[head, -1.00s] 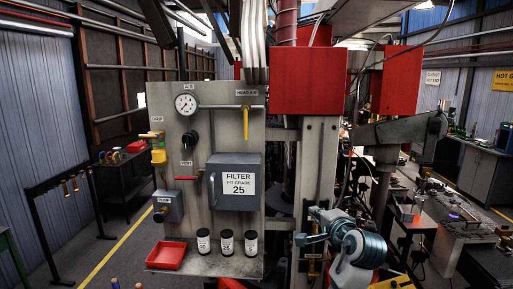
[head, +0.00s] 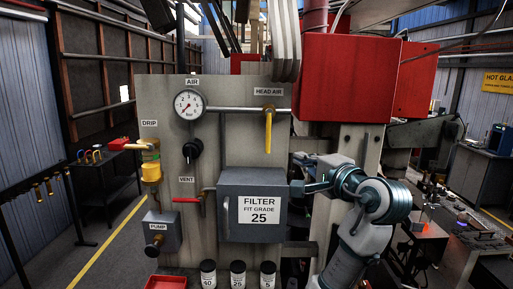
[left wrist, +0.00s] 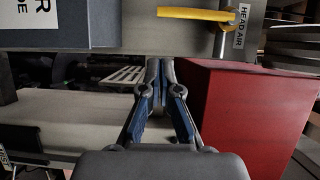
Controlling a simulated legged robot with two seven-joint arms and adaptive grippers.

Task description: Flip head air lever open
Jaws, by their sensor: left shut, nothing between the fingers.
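The yellow head air lever (head: 268,132) hangs straight down from the pipe under the HEAD AIR label (head: 268,91), at the upper right of the panel. In the left wrist view the yellow lever (left wrist: 195,14) lies across the top edge, beyond the fingertips. My left gripper (head: 295,188) is by the right edge of the grey filter box, below and to the right of the lever and apart from it. In the left wrist view the gripper's fingers (left wrist: 160,72) are together and empty. My right gripper is not in view.
The filter box (head: 235,222) juts from the panel below the lever. A red box (head: 345,78) stands right of the lever. The red vent lever (head: 187,200) and the air gauge (head: 190,105) are further left. Open space lies in front of the panel.

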